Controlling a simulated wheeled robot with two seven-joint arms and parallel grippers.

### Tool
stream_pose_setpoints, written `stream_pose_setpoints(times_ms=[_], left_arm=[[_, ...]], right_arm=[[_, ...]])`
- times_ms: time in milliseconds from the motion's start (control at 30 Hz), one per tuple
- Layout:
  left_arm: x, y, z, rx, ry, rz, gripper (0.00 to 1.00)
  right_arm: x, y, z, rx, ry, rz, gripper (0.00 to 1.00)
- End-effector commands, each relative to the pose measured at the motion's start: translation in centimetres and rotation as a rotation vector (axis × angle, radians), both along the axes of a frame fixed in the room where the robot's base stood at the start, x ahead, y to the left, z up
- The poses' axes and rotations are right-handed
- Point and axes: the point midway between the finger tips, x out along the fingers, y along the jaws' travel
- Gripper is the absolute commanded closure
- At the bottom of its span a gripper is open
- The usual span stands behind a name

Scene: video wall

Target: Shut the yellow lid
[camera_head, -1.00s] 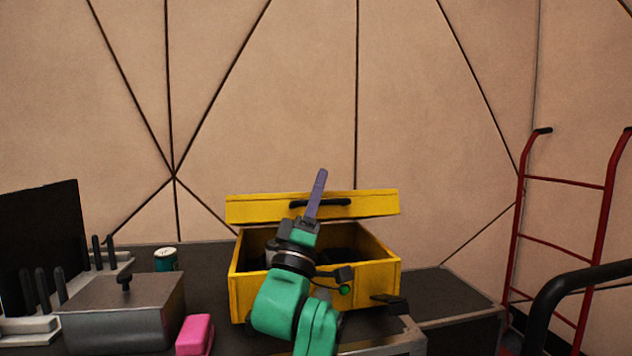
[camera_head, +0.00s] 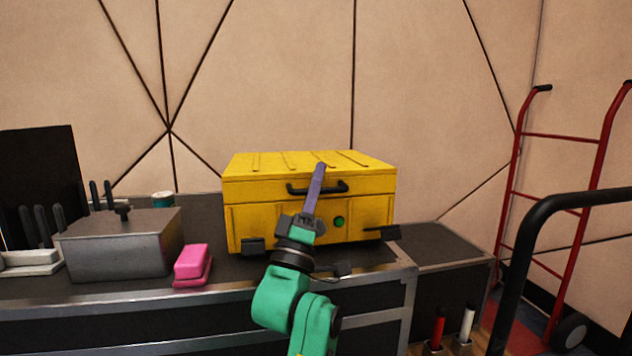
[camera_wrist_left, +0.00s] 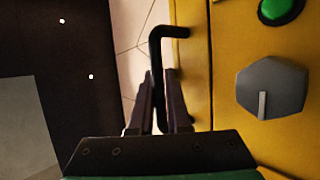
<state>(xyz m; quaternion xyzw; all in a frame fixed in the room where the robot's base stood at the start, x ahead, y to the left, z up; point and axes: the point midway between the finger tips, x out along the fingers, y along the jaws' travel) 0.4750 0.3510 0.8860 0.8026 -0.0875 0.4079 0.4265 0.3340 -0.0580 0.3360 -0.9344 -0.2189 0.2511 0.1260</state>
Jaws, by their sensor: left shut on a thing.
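The yellow lid (camera_head: 270,163) lies flat on top of the yellow box (camera_head: 262,225), and I see no clear gap along its front edge. A black handle (camera_head: 340,187) is on the lid's front. My left gripper (camera_head: 318,172) reaches up in front of the box and is shut on this handle. In the left wrist view the black handle (camera_wrist_left: 156,50) passes between the two fingers of my left gripper (camera_wrist_left: 160,85). The inside of the box is hidden. My right gripper is in neither view.
A green button (camera_head: 339,222) is on the box front, near my gripper. A grey lidded container (camera_head: 115,250) and a pink block (camera_head: 191,262) stand to the left on the dark bench. A red hand truck (camera_head: 560,137) stands at the right.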

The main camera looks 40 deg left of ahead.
Motion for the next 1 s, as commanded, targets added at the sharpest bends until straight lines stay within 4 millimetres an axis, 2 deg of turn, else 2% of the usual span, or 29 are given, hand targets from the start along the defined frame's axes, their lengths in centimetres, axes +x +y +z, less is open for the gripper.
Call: stream_pose_setpoints(times_ms=[33, 200, 233, 267, 300, 1000], left_arm=[[-0.21, -0.54, 0.08, 0.003, -0.011, -0.012, 1.0], [-0.21, -0.55, 0.06, 0.003, -0.01, -0.012, 1.0], [-0.2, -0.53, 0.05, 0.003, -0.01, -0.012, 0.74], [-0.18, -0.53, 0.04, 0.003, -0.009, -0.012, 0.62], [-0.17, -0.51, 0.03, 0.003, -0.009, -0.011, 0.55], [-0.11, -0.33, 0.02, 0.002, -0.004, -0.008, 0.55]], right_arm=[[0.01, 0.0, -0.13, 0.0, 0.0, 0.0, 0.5], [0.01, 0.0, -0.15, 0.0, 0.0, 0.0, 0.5], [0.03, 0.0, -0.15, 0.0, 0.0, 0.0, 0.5], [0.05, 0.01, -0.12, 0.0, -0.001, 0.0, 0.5], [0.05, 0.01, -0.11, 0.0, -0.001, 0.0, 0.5], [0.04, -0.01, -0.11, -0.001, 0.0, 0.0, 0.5]])
